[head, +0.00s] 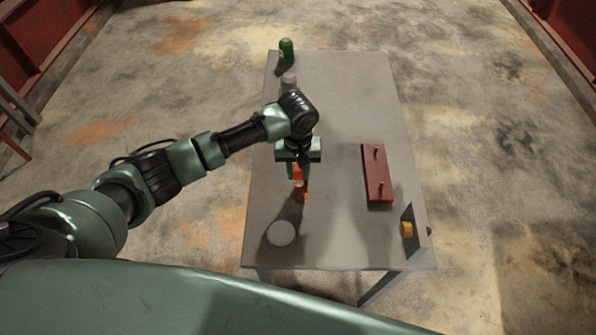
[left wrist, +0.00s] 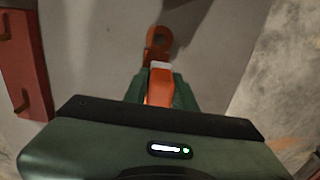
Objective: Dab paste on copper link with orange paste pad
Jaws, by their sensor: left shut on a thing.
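In the left wrist view the link's ring-shaped end with a hole points away from the fingers. A bright orange part (left wrist: 159,87) with a pale end face sits between the green fingers. In the head view the link (head: 301,196) hangs below the gripper; its upper part is hidden. The orange paste pad (head: 406,229), a small yellow-orange round piece, is on a dark upright plate at the table's near right edge, apart from the link. My right gripper is not in view.
A red block (head: 377,187) with two brass pegs lies on the right of the grey table (head: 345,100). A pale disc (head: 281,233) is at the near left. A green can (head: 286,47) and a grey cylinder (head: 289,79) stand at the far left. The table's middle is clear.

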